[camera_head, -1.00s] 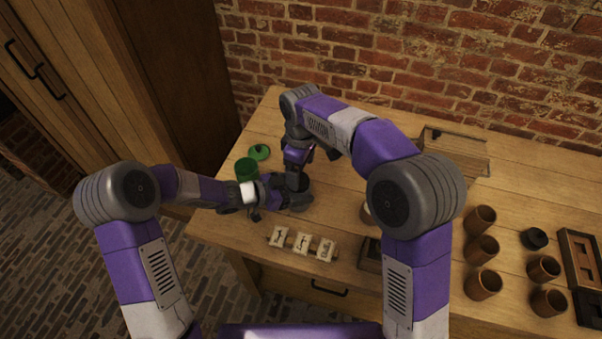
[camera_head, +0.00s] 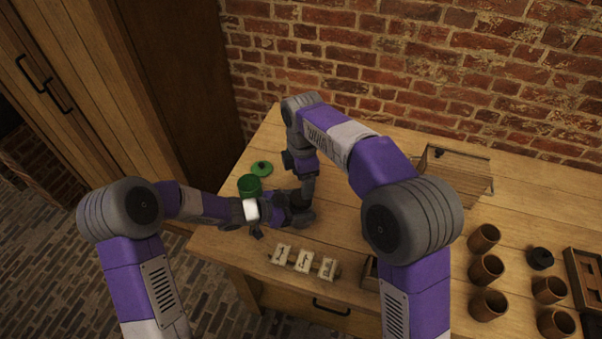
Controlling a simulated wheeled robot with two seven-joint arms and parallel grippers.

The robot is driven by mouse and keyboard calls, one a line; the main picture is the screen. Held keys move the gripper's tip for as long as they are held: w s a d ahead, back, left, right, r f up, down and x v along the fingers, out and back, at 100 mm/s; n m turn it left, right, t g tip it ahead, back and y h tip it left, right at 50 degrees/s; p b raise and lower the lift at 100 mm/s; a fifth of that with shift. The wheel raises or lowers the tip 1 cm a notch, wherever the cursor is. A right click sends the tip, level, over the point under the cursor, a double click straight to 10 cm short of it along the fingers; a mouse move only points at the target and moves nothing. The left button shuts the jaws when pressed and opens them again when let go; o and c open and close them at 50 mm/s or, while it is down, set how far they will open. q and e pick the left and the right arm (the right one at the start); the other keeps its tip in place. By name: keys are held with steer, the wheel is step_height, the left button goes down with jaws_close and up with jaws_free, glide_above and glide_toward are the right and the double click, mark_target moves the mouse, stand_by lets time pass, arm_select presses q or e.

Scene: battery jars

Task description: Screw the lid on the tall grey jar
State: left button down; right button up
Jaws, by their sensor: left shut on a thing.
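My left gripper (camera_head: 283,212) reaches in from the left, low over the table, and is shut on a dark grey thing (camera_head: 304,219), which looks like the tall grey jar. It is mostly hidden by the grippers. My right gripper (camera_head: 303,202) points straight down from above at the same spot, meeting the left one in the picture. Its fingers are too small and covered to read, and I cannot make out a grey lid between them.
A green jar (camera_head: 249,186) and green lid (camera_head: 262,169) are behind my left wrist. A wooden box (camera_head: 458,172), brown cups (camera_head: 486,269) and a black lidded jar (camera_head: 540,259) are right. The middle-back table is clear.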

mark_target(301, 209)
steer(key=n, duration=0.2)
steer(key=r+n, duration=0.1)
steer(key=n, duration=0.3)
steer(key=shift+a+r+n, duration=0.2)
steer(key=shift+r+n, duration=0.05)
steer(key=shift+n, duration=0.05)
steer(key=shift+f, duration=0.1)
steer(key=shift+f, duration=3.9)
steer(key=shift+c, duration=0.5)
steer(key=c, duration=0.8)
steer(key=m, duration=1.3)
